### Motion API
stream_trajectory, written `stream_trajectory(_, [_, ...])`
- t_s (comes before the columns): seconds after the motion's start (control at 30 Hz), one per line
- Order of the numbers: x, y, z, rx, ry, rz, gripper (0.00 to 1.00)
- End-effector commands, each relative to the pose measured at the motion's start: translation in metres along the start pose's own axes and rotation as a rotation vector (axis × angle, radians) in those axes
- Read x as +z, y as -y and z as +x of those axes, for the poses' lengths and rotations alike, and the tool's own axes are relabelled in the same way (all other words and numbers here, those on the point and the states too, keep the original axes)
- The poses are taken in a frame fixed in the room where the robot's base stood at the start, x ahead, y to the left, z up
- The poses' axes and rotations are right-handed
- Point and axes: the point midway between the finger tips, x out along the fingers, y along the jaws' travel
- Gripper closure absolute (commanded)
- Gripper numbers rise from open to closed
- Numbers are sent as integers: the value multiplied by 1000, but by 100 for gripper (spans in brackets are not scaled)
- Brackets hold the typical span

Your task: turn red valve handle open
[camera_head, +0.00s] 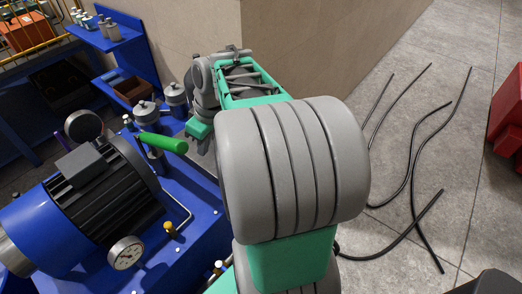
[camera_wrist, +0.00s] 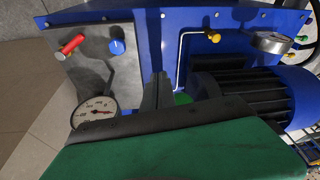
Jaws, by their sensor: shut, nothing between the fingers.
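The red valve handle (camera_wrist: 72,44) shows in the wrist view at the upper left, on the grey panel (camera_wrist: 88,65) of the blue machine. It lies slanted, its right end higher. My gripper (camera_wrist: 157,90) is shut and empty, right of and below the handle in the picture, and apart from it. In the head view I cannot make out the red handle; the end of my arm shows near the machine's far right corner.
A blue knob (camera_wrist: 117,46) sits right of the handle, and a round gauge (camera_wrist: 95,112) below. A black-finned motor (camera_head: 100,185), a green lever (camera_head: 160,141) and another gauge (camera_head: 125,252) are on the machine. A beige wall (camera_head: 300,40) stands behind; black hoses (camera_head: 413,175) lie on the floor.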

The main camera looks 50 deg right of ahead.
Motion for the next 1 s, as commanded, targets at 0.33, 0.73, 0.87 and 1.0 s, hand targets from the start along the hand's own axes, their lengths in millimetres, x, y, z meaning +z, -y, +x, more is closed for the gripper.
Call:
stream_trajectory(0.33, [154,-211,29,-69,-167,-275,100])
stream_trajectory(0.73, [161,-216,76,-67,-186,-309,100])
stream_trajectory(0.87, [156,-213,104,-67,-186,-309,100])
stream_trajectory(1.0, [146,-210,126,-64,-185,-312,100])
